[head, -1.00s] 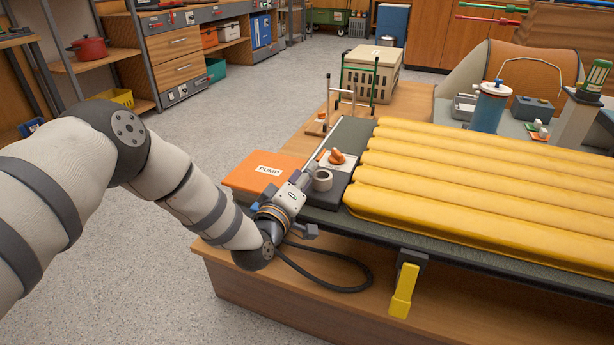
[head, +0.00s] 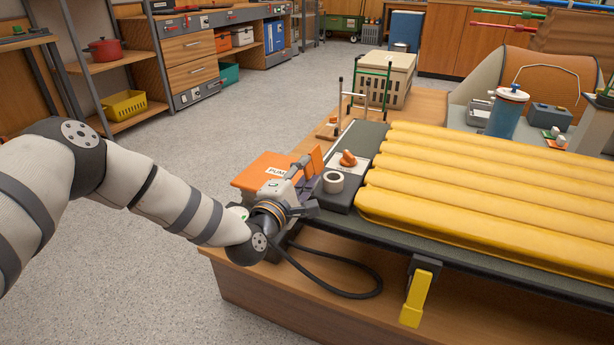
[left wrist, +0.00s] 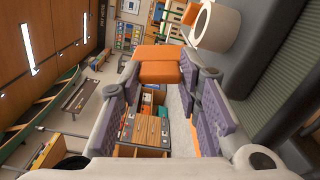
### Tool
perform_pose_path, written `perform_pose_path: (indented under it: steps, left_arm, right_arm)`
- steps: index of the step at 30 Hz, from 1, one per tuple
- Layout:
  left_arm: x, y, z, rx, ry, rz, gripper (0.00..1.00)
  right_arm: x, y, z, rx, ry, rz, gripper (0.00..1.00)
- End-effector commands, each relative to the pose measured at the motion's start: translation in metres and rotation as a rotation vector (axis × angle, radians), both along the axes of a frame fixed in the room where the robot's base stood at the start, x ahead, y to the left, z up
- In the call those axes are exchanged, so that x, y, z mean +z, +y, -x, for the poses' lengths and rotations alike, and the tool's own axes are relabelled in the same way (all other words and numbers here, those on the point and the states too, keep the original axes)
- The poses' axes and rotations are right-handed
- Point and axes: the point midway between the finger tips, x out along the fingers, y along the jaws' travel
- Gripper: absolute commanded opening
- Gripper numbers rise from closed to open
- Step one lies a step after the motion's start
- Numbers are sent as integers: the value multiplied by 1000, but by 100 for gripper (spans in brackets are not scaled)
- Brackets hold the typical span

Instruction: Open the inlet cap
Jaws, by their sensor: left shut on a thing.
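My left gripper (head: 307,168) is beside the pale inlet ring (head: 333,182) on the dark end of the yellow pad. It is shut on a flat orange piece (head: 316,160), which stands tilted at its fingertips. In the left wrist view the orange piece (left wrist: 158,73) spans the gap between the fingertips, and the inlet ring (left wrist: 215,24) is apart from it, at the upper right. The ring looks uncovered. I cannot tell for certain that the orange piece is the inlet cap. My right gripper is not in view.
The orange pump (head: 262,172) lies partly behind my left gripper. An orange knob (head: 348,158) sits on a white plate beyond the ring. A black hose (head: 345,291) loops on the wooden platform (head: 290,300). The yellow pad (head: 450,185) fills the right. Open floor lies left.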

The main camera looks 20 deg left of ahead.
Motion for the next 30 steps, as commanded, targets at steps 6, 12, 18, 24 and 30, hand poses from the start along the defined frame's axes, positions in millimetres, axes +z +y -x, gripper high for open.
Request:
perform_pose_path:
  steps: [6,12,18,24,30]
  left_arm:
    - [-2,1,0,-3,6,67,4]
    - [-2,1,0,-4,6,90,4]
    - [-2,1,0,-4,5,92,4]
    - [-2,1,0,-4,5,92,38]
    - [-2,2,0,-2,5,91,52]
  right_arm:
    - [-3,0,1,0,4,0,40]
    - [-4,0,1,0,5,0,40]
    - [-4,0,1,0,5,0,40]
    - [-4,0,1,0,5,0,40]
    - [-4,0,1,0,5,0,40]
